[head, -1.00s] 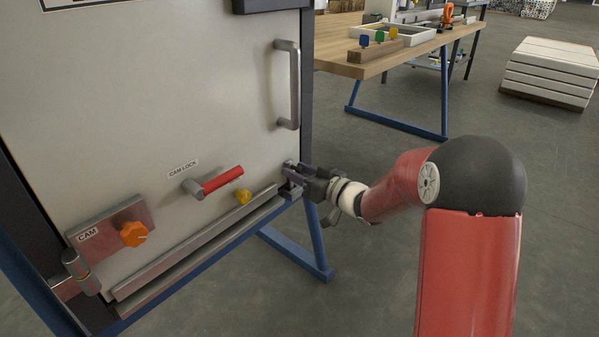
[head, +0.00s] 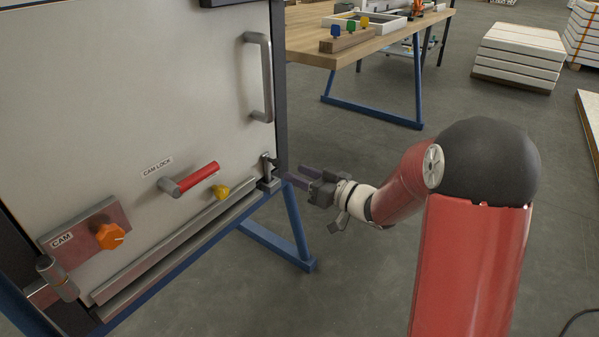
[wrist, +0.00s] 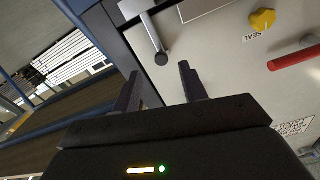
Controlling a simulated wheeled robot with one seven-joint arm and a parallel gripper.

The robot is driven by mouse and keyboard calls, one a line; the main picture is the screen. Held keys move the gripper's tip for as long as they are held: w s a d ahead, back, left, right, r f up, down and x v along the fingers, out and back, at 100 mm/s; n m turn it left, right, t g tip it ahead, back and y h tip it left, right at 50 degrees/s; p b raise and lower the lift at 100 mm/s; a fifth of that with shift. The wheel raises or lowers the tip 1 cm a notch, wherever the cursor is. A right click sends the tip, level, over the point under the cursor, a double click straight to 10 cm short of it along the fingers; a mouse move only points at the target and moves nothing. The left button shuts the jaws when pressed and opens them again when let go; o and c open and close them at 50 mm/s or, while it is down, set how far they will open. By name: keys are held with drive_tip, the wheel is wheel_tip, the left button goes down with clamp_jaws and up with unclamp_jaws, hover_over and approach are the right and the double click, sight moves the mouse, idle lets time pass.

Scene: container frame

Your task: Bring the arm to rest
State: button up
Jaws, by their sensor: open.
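My gripper (head: 305,177) is open and empty, just right of the lower right corner of the pale door panel. Its two fingers also show in the wrist view (wrist: 160,90), apart, with nothing between them. A small dark latch lever (head: 268,168) stands at the panel's lower right corner, left of the fingertips and apart from them. In the wrist view the lever (wrist: 155,40) ends in a dark knob ahead of the fingers. My red arm reaches in from the right.
The panel (head: 130,110) bears a grey handle (head: 257,80), a red-gripped cam lock lever (head: 198,178), a yellow knob (head: 221,191) and an orange knob (head: 110,236). A wooden workbench (head: 310,45) stands behind. White stacked slabs (head: 518,55) stand at the back right. Open floor lies between.

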drive_tip(key=s+d+r+m+t+h+p, duration=0.2)
drive_tip(key=s+d+r+m+h+p, duration=0.4)
drive_tip(key=d+r+h, duration=0.7)
drive_tip(key=s+f+m+g+h+p, duration=0.1)
drive_tip(key=s+g, duration=0.6)
drive_tip(key=s, duration=1.7)
drive_tip(key=shift+s+a+f+m, duration=0.3)
drive_tip(key=shift+s+f+m, duration=0.1)
drive_tip(key=shift+f+m, duration=0.25)
idle(0.3)
